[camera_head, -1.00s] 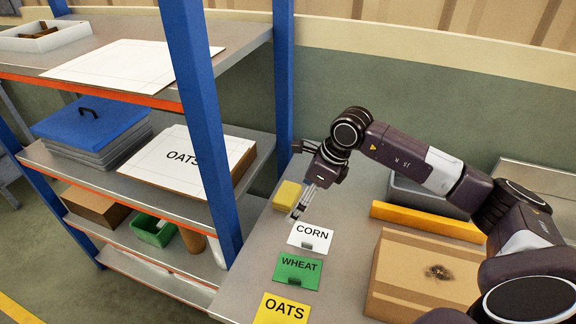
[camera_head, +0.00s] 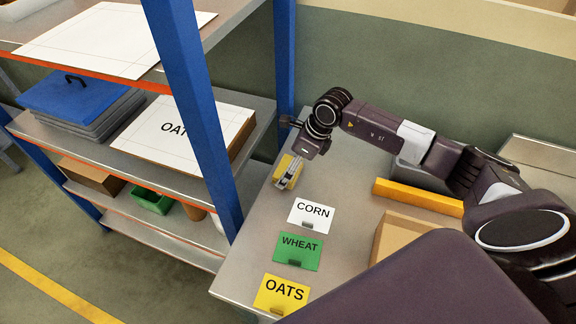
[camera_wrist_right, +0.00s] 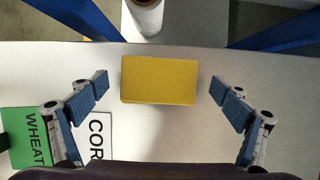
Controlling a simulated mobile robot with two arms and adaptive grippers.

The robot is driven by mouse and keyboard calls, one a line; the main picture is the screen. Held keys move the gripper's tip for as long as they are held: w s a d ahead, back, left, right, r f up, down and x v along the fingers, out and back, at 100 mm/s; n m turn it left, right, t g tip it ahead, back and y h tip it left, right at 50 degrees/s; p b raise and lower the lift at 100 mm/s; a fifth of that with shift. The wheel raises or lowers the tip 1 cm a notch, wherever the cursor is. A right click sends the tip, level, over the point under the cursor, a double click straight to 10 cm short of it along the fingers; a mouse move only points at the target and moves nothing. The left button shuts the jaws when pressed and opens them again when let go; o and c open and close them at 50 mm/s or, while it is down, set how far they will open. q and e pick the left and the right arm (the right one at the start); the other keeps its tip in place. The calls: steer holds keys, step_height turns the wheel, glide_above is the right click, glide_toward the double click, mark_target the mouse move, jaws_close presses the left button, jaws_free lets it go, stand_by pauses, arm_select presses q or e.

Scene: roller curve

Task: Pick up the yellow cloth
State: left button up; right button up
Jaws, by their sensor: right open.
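The yellow cloth (camera_wrist_right: 159,80) lies flat as a folded block on the grey table, centred between the fingers in the right wrist view. It also shows in the head view (camera_head: 283,166), partly hidden by the gripper. My right gripper (camera_head: 287,180) is over the cloth, pointing down. In the right wrist view my right gripper (camera_wrist_right: 160,92) is open, with a blue-padded finger on each side of the cloth and clear gaps to both. My left gripper does not show in either view.
The white CORN card (camera_head: 312,212), green WHEAT card (camera_head: 298,250) and yellow OATS card (camera_head: 281,293) stand nearby on the table. A cardboard box (camera_head: 393,232) and a yellow bar (camera_head: 418,196) are to the right. A blue-post shelf (camera_head: 190,100) stands left. A white roll (camera_wrist_right: 144,16) shows beyond the cloth.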

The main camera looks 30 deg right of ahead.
steer(key=shift+a+f, duration=0.15)
steer(key=shift+f, duration=0.25)
steer(key=shift+w, duration=0.1)
steer(key=c, duration=1.2)
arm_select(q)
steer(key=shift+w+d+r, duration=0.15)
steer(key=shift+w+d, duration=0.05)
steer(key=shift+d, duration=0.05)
arm_select(e)
steer(key=shift+r, duration=0.15)
steer(key=shift+r, duration=0.5)
arm_select(q)
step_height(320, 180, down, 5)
steer(key=b, duration=0.5)
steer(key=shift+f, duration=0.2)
arm_select(e)
step_height(320, 180, up, 19)
steer(key=shift+f, duration=0.1)
